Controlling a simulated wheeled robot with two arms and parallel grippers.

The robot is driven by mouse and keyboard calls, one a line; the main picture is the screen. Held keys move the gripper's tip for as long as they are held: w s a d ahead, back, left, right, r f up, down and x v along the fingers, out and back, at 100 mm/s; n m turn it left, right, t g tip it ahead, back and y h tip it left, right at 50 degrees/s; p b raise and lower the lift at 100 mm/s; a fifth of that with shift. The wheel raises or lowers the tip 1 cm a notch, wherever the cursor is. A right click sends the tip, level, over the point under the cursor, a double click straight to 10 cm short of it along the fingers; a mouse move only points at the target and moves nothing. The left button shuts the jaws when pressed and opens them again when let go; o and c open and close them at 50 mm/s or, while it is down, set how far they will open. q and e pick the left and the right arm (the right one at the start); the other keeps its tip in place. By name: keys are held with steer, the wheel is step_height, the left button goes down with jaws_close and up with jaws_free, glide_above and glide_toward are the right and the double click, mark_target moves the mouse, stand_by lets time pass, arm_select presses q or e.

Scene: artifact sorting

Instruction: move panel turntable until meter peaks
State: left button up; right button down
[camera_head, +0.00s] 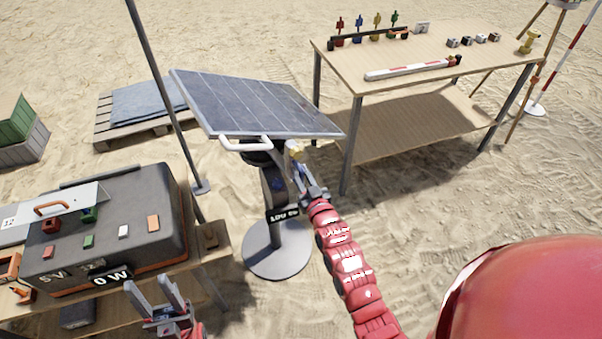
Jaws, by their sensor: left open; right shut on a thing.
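The blue-grey solar panel (255,105) lies tilted on a dark turntable post (272,195) with a round grey base (277,252). A white handle (245,144) runs along its near edge. A small dark label with white characters (283,214) is on the post. My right gripper (296,160) is under the panel's near right edge, shut on a part of the turntable; the exact grip is small and partly hidden. The meter display (112,277) on the dark case reads 0 W. My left gripper (148,283) is open and empty, just in front of the case.
The dark case (115,215) stands on a wooden table at left, with small coloured blocks on it. A thin pole (165,90) rises behind the post. A wooden table (430,80) with tools stands at back right. Open sand lies between.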

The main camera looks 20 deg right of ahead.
steer(key=shift+r, duration=0.1)
steer(key=d+b, duration=0.1)
steer(key=w+d+b, duration=0.1)
steer(key=b, duration=0.1)
steer(key=d+b, duration=0.1)
steer(key=d, duration=0.1)
steer(key=shift+w, duration=0.3)
steer(key=c, duration=0.8)
jaws_free()
steer(key=shift+d+r, duration=0.1)
steer(key=shift+r, duration=0.05)
